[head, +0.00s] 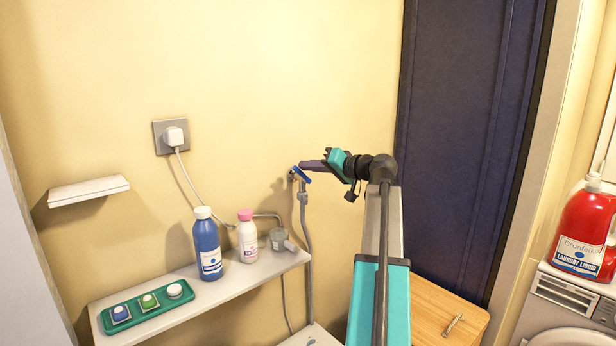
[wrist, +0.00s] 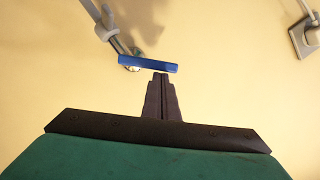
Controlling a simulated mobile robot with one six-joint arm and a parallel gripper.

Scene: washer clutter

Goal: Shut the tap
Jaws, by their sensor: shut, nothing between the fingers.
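The tap is on the wall, with a blue lever handle (head: 301,174) and a grey hose (head: 306,220) running down from it. In the wrist view the blue handle (wrist: 148,64) lies nearly crosswise, just beyond my fingertips, with the metal tap body (wrist: 128,62) partly behind its left end. My gripper (head: 303,164) is shut and empty, pointing left at the handle in the head view. In the wrist view my gripper (wrist: 161,76) has its tips at or very near the handle's right part; I cannot tell whether they touch.
A shelf (head: 245,283) below left holds a blue bottle (head: 207,245), a pink-capped bottle (head: 247,238) and a green tray (head: 160,315). A plugged socket (head: 160,148) is on the wall. A dark door (head: 465,130) and red detergent bottle (head: 583,235) are right.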

